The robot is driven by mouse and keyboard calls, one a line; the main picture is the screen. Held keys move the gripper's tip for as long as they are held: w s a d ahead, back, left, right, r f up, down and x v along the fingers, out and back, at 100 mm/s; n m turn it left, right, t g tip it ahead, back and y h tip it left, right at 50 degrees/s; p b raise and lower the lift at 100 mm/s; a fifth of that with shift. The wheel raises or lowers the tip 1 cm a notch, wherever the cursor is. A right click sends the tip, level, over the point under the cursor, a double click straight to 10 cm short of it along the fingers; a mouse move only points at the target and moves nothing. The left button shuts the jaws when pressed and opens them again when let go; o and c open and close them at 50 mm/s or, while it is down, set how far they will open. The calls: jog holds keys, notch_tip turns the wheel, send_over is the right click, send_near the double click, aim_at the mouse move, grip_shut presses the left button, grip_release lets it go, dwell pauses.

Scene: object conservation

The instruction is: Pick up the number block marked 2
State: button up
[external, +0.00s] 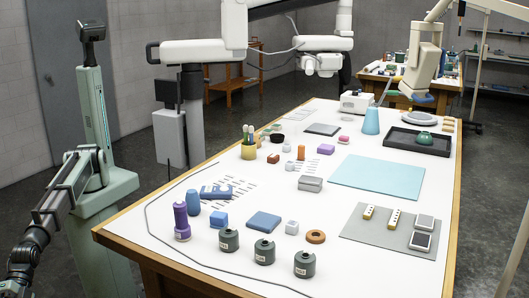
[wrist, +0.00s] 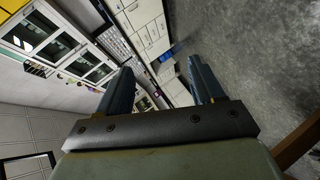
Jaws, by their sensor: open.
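I cannot make out a block marked 2 in either view; any numerals are too small to read. Two pale bars with dark dots, one (external: 368,212) beside the other (external: 394,218), lie on a grey mat (external: 361,233). In the wrist view my gripper (wrist: 160,66) is open, with nothing between its two blue-grey fingers. It faces cabinets and floor, away from the table.
A dark cable (external: 150,225) runs along the left edge. A light-blue mat (external: 375,178) is bare. A black tray (external: 400,141) holds a green object.

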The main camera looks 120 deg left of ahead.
jog(key=w+a+r+n+t+y, duration=0.1)
jog(key=w+a+r, duration=0.25)
jog(key=w, duration=0.45)
jog(key=w+a+r+n+t+y, duration=0.1)
jog(key=w+a+r+n, duration=0.15)
jog(key=w+a, duration=0.35)
notch_tip(320, 180, up, 14)
jog(key=n+g+y, duration=0.9)
jog(key=n+g, duration=0.1)
jog(key=n, duration=0.1)
send_over(292, 222)
jog(key=shift+m, duration=0.25)
notch_tip(292, 222, down, 8)
jog(key=shift+a+r, duration=0.15)
jog(key=shift+r, duration=0.1)
jog(key=shift+w+d+f, duration=0.1)
jog(key=shift+f, duration=1.4)
jog(key=shift+d+f, duration=0.1)
jog(key=shift+f, duration=1.4)
